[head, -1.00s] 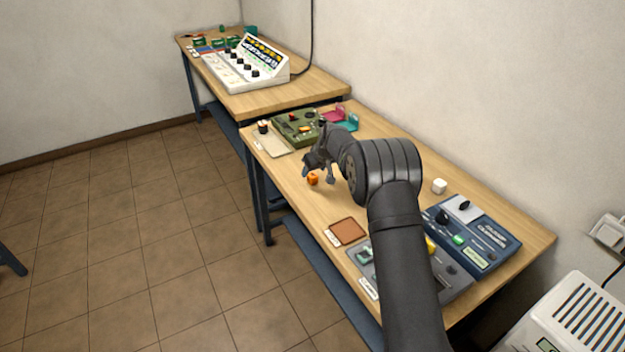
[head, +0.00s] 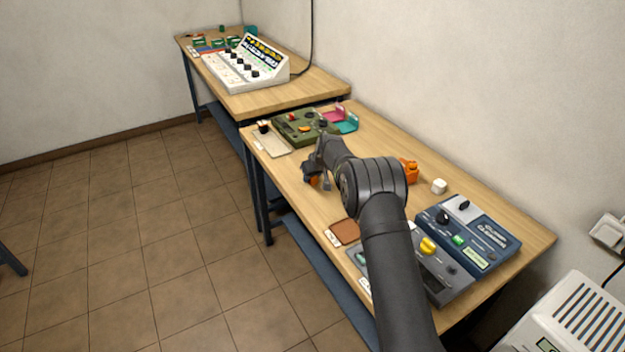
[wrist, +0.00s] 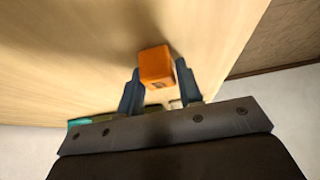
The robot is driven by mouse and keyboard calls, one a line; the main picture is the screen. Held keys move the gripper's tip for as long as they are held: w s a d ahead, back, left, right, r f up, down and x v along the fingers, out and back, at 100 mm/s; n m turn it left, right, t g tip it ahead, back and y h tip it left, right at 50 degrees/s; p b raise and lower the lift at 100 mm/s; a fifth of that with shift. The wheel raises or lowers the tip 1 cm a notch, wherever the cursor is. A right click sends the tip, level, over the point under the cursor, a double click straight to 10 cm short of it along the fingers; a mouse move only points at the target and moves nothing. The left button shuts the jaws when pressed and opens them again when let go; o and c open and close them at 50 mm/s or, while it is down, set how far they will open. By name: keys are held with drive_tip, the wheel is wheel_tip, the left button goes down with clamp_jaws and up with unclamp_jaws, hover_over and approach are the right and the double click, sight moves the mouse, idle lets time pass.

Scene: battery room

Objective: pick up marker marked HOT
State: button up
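A small orange cube (head: 314,182) stands near the front edge of the nearer wooden table. It also shows in the wrist view (wrist: 156,62), with a small dark mark on its lower face that I cannot read. My gripper (head: 318,184) is down at the cube and partly hides it in the head view. In the wrist view, the two blue-grey fingers (wrist: 158,78) are apart, one on each side of the cube, with slim gaps showing. No marker with a readable HOT is in view.
An orange object (head: 410,171) and a white cube (head: 439,186) stand right of my arm. A green panel (head: 303,127) and beige board (head: 272,140) lie beyond the gripper.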

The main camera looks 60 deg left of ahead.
drive_tip(key=c, duration=0.5)
drive_tip(key=shift+o, duration=0.2)
drive_tip(key=shift+r, duration=0.1)
